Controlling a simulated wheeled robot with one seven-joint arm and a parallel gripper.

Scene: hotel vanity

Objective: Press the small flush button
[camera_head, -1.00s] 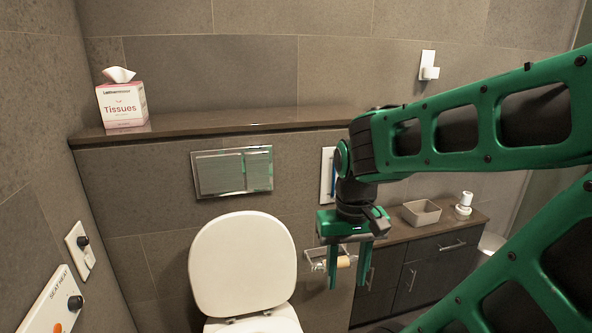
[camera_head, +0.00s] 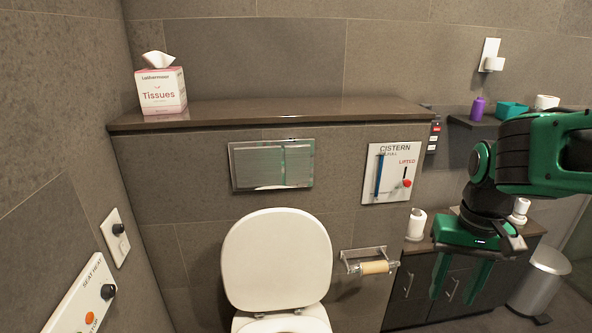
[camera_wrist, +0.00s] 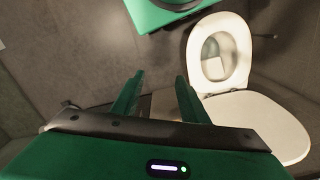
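The metal flush plate (camera_head: 232,170) is on the tiled wall above the toilet in the head view. It has a wider left button (camera_head: 258,164) and a narrower, small right button (camera_head: 298,163). My gripper (camera_head: 455,298) is right of and lower than the plate, in front of the dark cabinet, with its fingers pointing down. The fingers are apart with nothing between them. The wrist view also shows my open gripper (camera_wrist: 157,90); the flush plate cannot be made out there.
The toilet (camera_head: 277,262) stands below the plate with its lid raised. A paper holder (camera_head: 366,262) and a cistern panel (camera_head: 392,172) are on the wall to the right. A ledge (camera_head: 330,108) with a tissue box (camera_head: 161,91) runs above the plate. A bin (camera_head: 540,283) stands at right.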

